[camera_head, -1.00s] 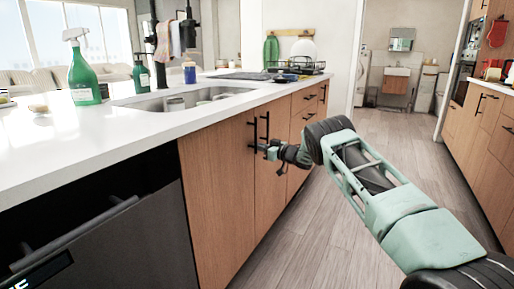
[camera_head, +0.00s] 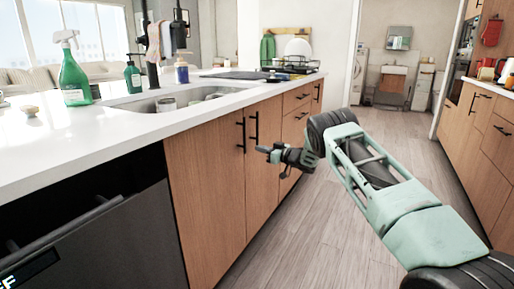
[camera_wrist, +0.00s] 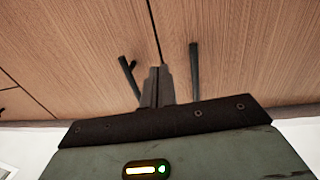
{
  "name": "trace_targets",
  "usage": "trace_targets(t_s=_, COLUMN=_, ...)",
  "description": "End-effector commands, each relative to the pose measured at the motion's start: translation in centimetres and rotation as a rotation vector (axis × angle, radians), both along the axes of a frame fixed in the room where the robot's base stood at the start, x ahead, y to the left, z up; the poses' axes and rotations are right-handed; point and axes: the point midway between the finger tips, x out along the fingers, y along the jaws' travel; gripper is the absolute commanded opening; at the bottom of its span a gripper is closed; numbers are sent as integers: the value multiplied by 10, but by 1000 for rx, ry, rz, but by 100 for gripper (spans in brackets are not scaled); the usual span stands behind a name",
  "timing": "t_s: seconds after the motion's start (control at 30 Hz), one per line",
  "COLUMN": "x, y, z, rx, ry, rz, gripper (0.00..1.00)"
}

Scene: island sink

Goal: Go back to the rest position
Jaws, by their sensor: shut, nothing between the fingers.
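My gripper (camera_head: 262,150) is in front of the wooden cabinet doors (camera_head: 208,190) under the sink counter, to the right of their two black bar handles (camera_head: 248,132). It looks clear of the handles. In the wrist view my gripper's fingers (camera_wrist: 157,72) are together with nothing between them. One black handle (camera_wrist: 130,76) shows left of the fingers and the other (camera_wrist: 194,70) right of them. Both doors look closed, with a narrow seam between them.
The white counter (camera_head: 130,125) holds a sink (camera_head: 180,98), a green spray bottle (camera_head: 74,75), a soap bottle and a dish rack. A dark dishwasher (camera_head: 90,230) stands at lower left. More cabinets line the right side. Wooden floor (camera_head: 300,240) lies open between.

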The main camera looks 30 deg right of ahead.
Motion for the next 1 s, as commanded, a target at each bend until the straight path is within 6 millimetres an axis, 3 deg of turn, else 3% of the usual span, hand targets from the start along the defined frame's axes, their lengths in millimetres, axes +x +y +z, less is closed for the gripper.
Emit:
trace_targets(t_s=0.4, x=-54, y=-34, z=1, rx=0, ry=2, rz=-2, gripper=0)
trace_targets(t_s=0.77, x=-63, y=-39, z=0, rx=0, ry=1, rz=-1, gripper=0)
trace_targets(t_s=0.87, x=-55, y=-27, z=11, rx=-3, ry=7, rz=-28, gripper=0)
trace_targets(t_s=1.0, x=-35, y=18, z=45, rx=-12, ry=58, rz=-121, gripper=0)
